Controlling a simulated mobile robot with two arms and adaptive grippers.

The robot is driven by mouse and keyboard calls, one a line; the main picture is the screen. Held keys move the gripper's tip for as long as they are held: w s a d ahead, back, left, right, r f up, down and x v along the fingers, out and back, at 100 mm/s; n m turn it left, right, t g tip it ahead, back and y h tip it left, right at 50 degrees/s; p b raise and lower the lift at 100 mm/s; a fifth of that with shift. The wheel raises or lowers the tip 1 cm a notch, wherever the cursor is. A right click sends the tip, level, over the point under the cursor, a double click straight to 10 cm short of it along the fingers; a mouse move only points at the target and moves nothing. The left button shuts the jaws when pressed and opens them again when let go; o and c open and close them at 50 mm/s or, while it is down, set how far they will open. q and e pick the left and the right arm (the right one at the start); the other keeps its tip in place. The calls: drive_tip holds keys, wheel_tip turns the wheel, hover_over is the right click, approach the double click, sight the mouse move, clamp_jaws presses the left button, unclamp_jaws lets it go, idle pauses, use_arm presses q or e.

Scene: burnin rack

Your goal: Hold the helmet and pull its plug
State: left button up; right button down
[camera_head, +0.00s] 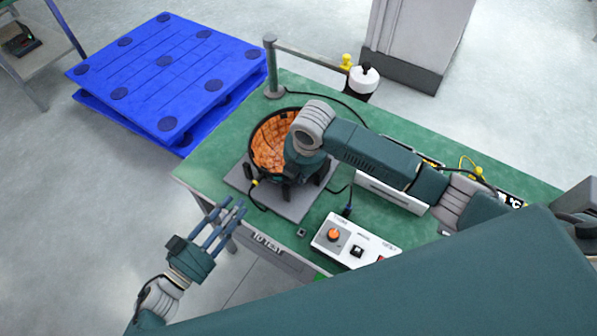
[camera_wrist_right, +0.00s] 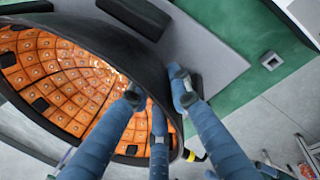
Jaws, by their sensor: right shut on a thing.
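The helmet (camera_head: 266,142), a dark bowl lined with orange tiles, is tilted on a grey plate (camera_head: 295,207) on the green bench. My right gripper (camera_head: 301,178) is at the helmet's right side. In the right wrist view its fingers (camera_wrist_right: 160,92) straddle the helmet's dark rim (camera_wrist_right: 128,38) and are shut on it. A small yellow connector with a black cable (camera_head: 254,183) shows at the helmet's lower left; yellow also shows beside the rim in the wrist view (camera_wrist_right: 196,157). My left gripper (camera_head: 226,211) is open and empty, off the bench's front-left edge, apart from the helmet.
A white control box (camera_head: 326,246) with an orange knob sits right of the plate, a black cable near it. A metal post (camera_head: 270,68) stands at the bench's back corner. A white container with a black top (camera_head: 362,83) is behind. A blue pallet (camera_head: 165,75) lies on the floor.

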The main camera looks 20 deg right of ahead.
sight(253, 183)
use_arm(q)
drive_tip(key=shift+x, duration=4.5)
drive_tip(key=shift+d, duration=0.1)
clamp_jaws()
drive_tip(key=shift+s, duration=0.15)
drive_tip(key=shift+v, duration=2.95)
